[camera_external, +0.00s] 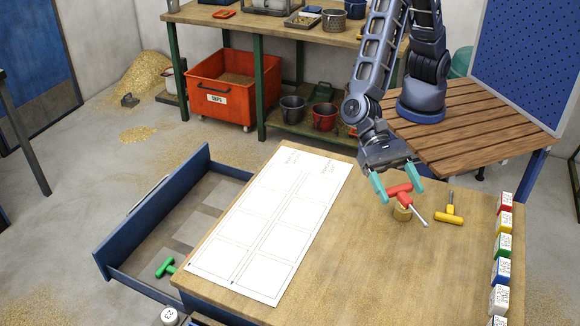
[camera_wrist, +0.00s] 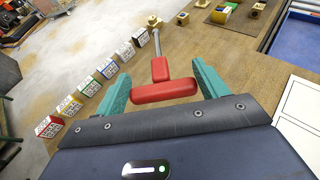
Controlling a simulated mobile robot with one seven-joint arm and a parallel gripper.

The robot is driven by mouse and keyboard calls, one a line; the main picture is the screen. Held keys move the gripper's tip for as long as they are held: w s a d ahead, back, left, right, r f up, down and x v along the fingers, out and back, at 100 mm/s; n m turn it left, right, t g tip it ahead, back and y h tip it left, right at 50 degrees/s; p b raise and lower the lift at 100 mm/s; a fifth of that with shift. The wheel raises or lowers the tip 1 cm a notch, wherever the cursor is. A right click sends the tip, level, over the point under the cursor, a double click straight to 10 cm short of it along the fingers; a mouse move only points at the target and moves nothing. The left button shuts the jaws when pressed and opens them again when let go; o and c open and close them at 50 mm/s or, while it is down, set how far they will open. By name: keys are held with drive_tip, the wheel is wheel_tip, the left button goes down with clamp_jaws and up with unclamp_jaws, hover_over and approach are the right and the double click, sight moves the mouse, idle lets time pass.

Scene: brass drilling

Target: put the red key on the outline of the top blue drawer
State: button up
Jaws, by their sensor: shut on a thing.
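The red key (camera_external: 401,189) is a T-handled tool with a red grip and a thin metal shaft. My gripper (camera_external: 397,180) is shut on its red handle with two teal fingers, above the right part of the wooden table. The key also shows in the wrist view (camera_wrist: 165,91), handle between the fingers, shaft pointing away. The open blue drawer (camera_external: 140,221) is at the left, under the table edge. Pale grey patches (camera_external: 188,230) lie on its floor; I cannot tell their exact outlines. A green key (camera_external: 166,267) is at the drawer's near end.
A large white sheet with printed boxes (camera_external: 270,222) lies on the table (camera_external: 350,270). A yellow key (camera_external: 449,207) lies to the right. Several coloured labelled blocks (camera_external: 501,246) line the right edge.

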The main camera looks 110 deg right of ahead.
wheel_tip(320, 180, up, 3)
drive_tip(key=shift+r, duration=0.1)
drive_tip(key=w+d+f+m+t+h, duration=0.1)
drive_tip(key=w+d+f+m+t, duration=0.2)
drive_tip(key=w+d, duration=0.45)
drive_tip(key=w+d+f+m+t+h, duration=0.15)
drive_tip(key=w+d, duration=0.25)
drive_tip(key=d, duration=0.7)
drive_tip(key=w+d+f+m+t, duration=0.35)
drive_tip(key=w+d, duration=0.25)
drive_tip(key=d, duration=0.3)
drive_tip(key=w+d+f+m+t+h, duration=0.1)
drive_tip(key=d+m+t+h, duration=0.1)
drive_tip(key=d, duration=1.2)
drive_tip(key=w+d+f+m+t+h, duration=0.2)
drive_tip(key=d+m+t+h, duration=0.1)
drive_tip(key=d, duration=1.2)
drive_tip(key=shift+d+f+m+h, duration=0.15)
drive_tip(key=shift+f+m+h, duration=0.15)
drive_tip(key=shift+m+h, duration=0.6)
